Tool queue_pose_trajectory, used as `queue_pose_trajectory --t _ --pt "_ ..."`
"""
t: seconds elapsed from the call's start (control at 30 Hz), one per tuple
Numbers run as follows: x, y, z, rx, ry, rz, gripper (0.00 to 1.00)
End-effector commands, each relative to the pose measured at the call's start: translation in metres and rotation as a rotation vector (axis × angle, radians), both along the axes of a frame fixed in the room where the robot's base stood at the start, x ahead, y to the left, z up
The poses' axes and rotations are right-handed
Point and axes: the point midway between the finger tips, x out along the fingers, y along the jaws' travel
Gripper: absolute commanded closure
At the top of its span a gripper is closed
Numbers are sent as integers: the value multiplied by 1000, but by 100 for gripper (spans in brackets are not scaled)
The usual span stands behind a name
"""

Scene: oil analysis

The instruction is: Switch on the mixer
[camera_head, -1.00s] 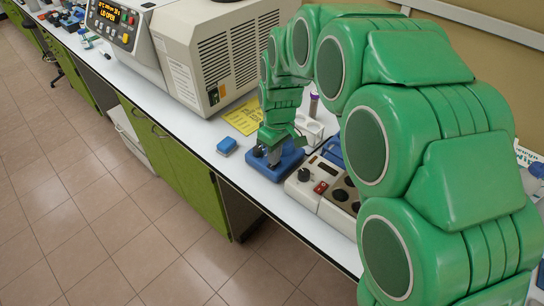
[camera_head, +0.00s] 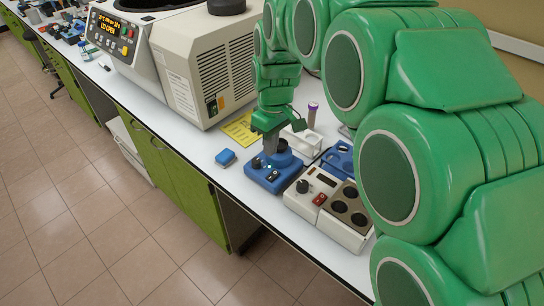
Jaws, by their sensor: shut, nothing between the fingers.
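The mixer (camera_head: 263,183) is a small blue box on the white bench, with a black knob (camera_head: 256,163) on its front left and small light marks on its front panel. My gripper (camera_head: 269,149) points down from my green arm, directly over the mixer in the picture. Its grey fingers are closed together and hold nothing. The fingertips overlap the mixer's top and panel area, and I cannot tell whether they touch it. They hide part of the mixer's top.
A beige block heater (camera_head: 328,222) with a red switch stands close right of the mixer. A white tube rack (camera_head: 302,143) and blue rack (camera_head: 340,158) are behind. A large centrifuge (camera_head: 205,75) stands at the back left.

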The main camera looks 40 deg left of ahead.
Motion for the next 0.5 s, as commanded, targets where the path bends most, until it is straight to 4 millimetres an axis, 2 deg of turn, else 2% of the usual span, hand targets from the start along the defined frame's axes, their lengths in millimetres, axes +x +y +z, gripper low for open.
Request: queue_pose_trajectory --t 0.03,0.2,0.5 --pt "-1 0 10 2 -2 0 100" --pt "-3 0 33 1 -1 0 100" --pt "-6 0 49 -2 3 -1 100"
